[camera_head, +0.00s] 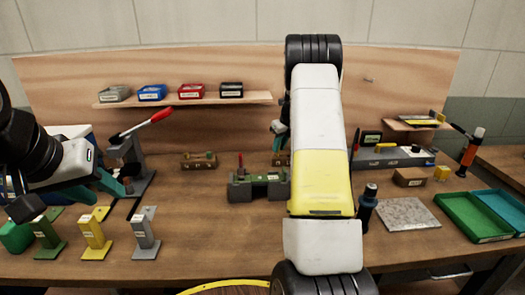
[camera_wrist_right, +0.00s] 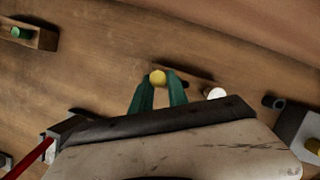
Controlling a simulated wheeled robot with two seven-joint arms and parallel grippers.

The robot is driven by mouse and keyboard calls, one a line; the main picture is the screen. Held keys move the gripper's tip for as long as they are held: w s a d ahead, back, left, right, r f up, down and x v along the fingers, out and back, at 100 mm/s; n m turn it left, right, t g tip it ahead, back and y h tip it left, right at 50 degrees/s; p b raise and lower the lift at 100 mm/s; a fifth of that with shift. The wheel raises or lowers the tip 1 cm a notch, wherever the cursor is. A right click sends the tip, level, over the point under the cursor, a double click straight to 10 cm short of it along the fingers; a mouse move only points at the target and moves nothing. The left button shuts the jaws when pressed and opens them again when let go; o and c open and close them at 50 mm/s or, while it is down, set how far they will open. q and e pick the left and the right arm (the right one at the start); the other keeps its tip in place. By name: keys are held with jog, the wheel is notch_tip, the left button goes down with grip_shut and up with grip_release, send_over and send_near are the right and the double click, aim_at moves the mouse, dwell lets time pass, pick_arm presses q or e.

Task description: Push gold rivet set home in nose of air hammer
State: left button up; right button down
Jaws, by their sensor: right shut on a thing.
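My right gripper (camera_wrist_right: 160,92) has its teal fingers shut on a small gold piece, the gold rivet set (camera_wrist_right: 157,78), whose end shows between the fingertips in the right wrist view. In the head view my right arm hides most of this gripper; only a bit of teal (camera_head: 280,130) shows at its left side. I cannot clearly make out the air hammer or its nose in either view. My left gripper (camera_head: 112,185) is at the left above the bench, near the grey lever press; its finger gap is unclear.
A green clamp fixture (camera_head: 258,187) with a red lever stands mid-bench. A wooden block (camera_head: 199,163) holds small pieces. A lever press (camera_head: 130,160) and several coloured brackets (camera_head: 95,235) stand left. A dark bottle-like item (camera_head: 368,205), grey slab (camera_head: 407,214) and green tray (camera_head: 472,216) are right.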

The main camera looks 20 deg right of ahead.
jog(key=shift+r, duration=0.65)
jog(key=shift+r, duration=1.45)
